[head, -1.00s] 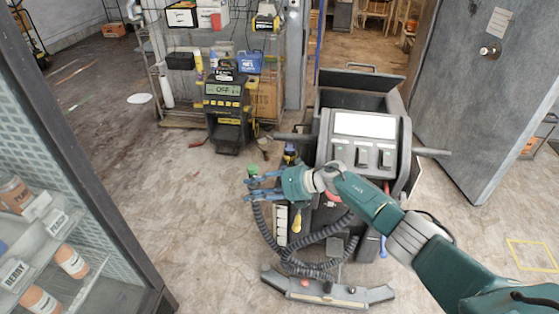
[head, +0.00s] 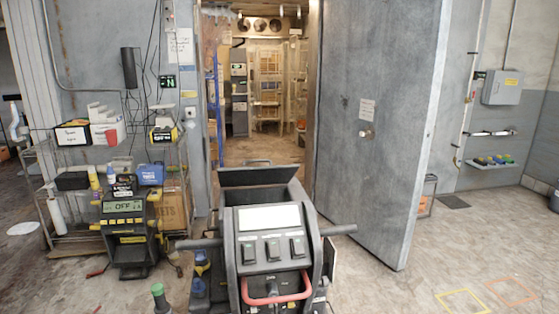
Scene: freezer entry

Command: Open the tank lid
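The floor-cleaning machine (head: 228,262) stands at bottom centre in the head view, with its control panel facing me. The panel has a white screen (head: 269,218), several dark switches and a red handle (head: 278,291) below. Behind the panel, a dark flat flap (head: 259,177) stands tilted up over the top of the body; it looks like the tank lid, but I cannot tell for sure. The inside of the tank is hidden. Neither of my grippers is in view.
A black and yellow charger (head: 126,232) reading OFF stands left of the machine, before a loaded wire shelf (head: 168,158). A large grey door (head: 375,130) stands open behind right. A green-capped item (head: 158,292) is at the lower left.

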